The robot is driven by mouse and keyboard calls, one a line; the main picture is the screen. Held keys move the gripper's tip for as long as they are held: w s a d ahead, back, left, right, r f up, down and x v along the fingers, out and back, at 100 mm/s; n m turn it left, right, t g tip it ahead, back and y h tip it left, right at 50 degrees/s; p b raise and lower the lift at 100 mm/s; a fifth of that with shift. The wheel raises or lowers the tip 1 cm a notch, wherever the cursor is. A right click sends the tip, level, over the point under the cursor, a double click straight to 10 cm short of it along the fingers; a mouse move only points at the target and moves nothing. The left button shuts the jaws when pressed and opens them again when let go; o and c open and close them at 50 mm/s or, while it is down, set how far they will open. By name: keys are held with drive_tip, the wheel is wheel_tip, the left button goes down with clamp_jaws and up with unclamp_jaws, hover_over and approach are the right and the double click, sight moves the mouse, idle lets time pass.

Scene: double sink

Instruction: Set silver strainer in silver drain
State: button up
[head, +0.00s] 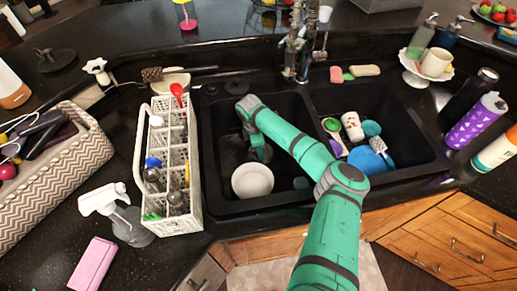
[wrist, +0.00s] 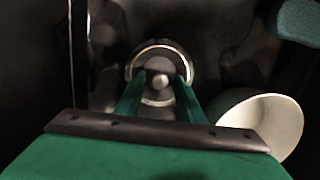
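My gripper (head: 258,152) reaches down into the left basin of the black sink (head: 232,208). In the wrist view its two green fingers (wrist: 160,80) stand apart, one on each side of a small round knob. The knob appears to be the middle of the silver strainer (wrist: 158,83). The bright ring of the silver drain (wrist: 160,44) shows around it, and the fingers cover its left and right sides. The knob touches neither finger. How deep the strainer sits relative to the drain is hard to tell. In the head view, strainer and drain are hidden by my gripper.
A white bowl (head: 252,181) lies close to my gripper in the left basin; the wrist view also shows it (wrist: 262,122). A blue-green thing (wrist: 298,22) is at the upper right there. The right basin holds several dishes. A white utensil rack (head: 184,218) stands left of the sink.

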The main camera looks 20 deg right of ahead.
wheel_tip(320, 180, up, 11)
drive_tip(key=a, duration=0.1)
drive_tip(key=shift+a, duration=0.3)
idle(0.8)
